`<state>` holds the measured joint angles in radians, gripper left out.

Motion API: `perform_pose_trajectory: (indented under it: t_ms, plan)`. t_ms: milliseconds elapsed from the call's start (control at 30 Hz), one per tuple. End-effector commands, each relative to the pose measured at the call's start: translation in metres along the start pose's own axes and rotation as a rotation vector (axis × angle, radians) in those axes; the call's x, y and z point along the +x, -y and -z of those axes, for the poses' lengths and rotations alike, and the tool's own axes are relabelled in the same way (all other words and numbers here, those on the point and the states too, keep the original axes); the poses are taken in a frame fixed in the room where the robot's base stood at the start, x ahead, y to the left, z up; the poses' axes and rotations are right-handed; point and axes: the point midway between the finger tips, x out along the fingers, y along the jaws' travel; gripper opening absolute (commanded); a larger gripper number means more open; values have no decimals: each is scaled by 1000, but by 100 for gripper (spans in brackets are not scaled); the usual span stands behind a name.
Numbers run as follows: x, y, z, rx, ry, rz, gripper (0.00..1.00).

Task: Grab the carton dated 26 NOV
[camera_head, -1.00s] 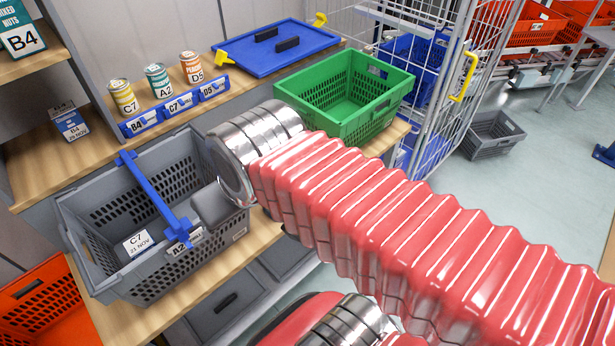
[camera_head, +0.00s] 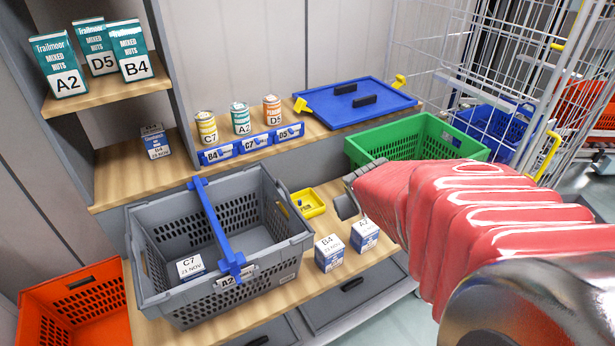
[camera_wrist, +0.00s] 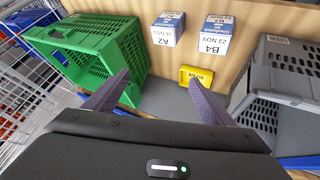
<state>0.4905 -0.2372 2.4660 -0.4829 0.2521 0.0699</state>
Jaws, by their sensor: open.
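Two small blue-and-white cartons stand on the wooden bench. One is labelled B4 (camera_head: 329,253), and its date looks like 23 NOV; it also shows in the wrist view (camera_wrist: 217,35). The other is labelled A2 (camera_head: 364,236); it shows in the wrist view (camera_wrist: 167,29), but its date is too small to read surely. A C7 carton (camera_head: 190,267), dated 21 NOV, is inside the grey basket. Another B4 carton (camera_head: 156,142) stands on the left shelf, date unclear. My gripper (camera_wrist: 159,78) is open and empty, apart from the cartons. In the head view my arm hides most of it.
The grey basket (camera_head: 262,268) with a raised blue handle stands left of the bench cartons. A small yellow tray (camera_head: 309,204) lies behind them. A green crate (camera_head: 420,134) stands at the back right. Several cans and a blue lid (camera_head: 356,101) are on the back ledge.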

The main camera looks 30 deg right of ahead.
Motion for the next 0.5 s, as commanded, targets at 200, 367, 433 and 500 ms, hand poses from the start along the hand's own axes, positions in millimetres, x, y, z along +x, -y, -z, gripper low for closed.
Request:
perform_pose_trajectory:
  t_ms: [200, 367, 433, 500]
  plan:
    - [56, -43, -25, -15, -7, -27, 77]
    - [92, -66, -49, -20, -23, -20, 77]
    - [106, -74, -61, -21, -31, -9, 77]
    - [119, -80, -74, -19, -41, 7, 77]
